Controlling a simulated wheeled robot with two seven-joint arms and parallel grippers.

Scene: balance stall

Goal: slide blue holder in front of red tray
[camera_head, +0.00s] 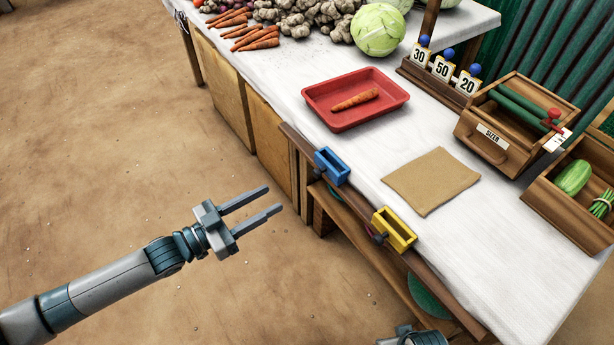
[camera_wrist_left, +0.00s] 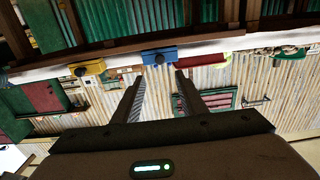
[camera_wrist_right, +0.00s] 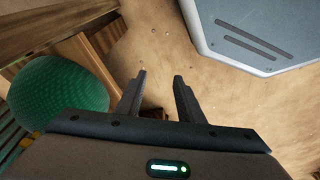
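The blue holder (camera_head: 332,167) sits on the wooden rail along the stall's front edge, near the rail's far left end. The red tray (camera_head: 372,118) lies on the white tabletop with one carrot in it. The holder is offset along the rail from the tray, toward the yellow holder. My left gripper (camera_head: 273,199) is open and empty, in the air left of the rail, apart from the blue holder. In the left wrist view the blue holder (camera_wrist_left: 159,56) shows beyond and between the fingertips. My right gripper (camera_wrist_right: 160,76) is open and empty, low beside the stall.
A yellow holder (camera_head: 394,230) sits farther along the same rail (camera_head: 357,200). A brown cloth or paper (camera_head: 431,181) lies on the tabletop behind it. Vegetables, number tags and wooden boxes stand farther back. A green round object (camera_wrist_right: 58,95) is near the right gripper. Floor left of the stall is clear.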

